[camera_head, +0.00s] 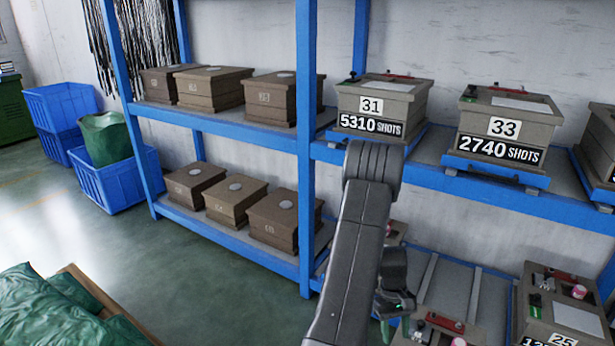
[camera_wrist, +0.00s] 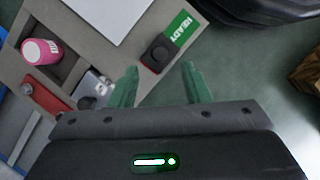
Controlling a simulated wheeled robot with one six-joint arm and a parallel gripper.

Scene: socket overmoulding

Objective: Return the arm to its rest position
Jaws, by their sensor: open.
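My arm rises from the bottom of the head view and bends over in front of the blue shelf. My gripper (camera_head: 398,318) hangs low there, over the lower right shelf. In the wrist view my gripper (camera_wrist: 162,88) shows two green fingers spread apart with nothing between them. Just beyond the fingers is the top of a grey-brown mould box (camera_wrist: 75,30). It carries a pink cylinder (camera_wrist: 41,51), a black knob on a red base (camera_wrist: 158,54) and a green READY label (camera_wrist: 180,28). I cannot tell whether a finger touches the box.
A blue shelf rack (camera_head: 306,150) stands close ahead. Mould box 31 (camera_head: 365,104) and mould box 33 (camera_head: 495,127) sit on its upper right level. Mould box 25 (camera_head: 540,310) is at lower right. Blue bins (camera_head: 110,193) stand at left; the floor (camera_head: 215,290) between is open.

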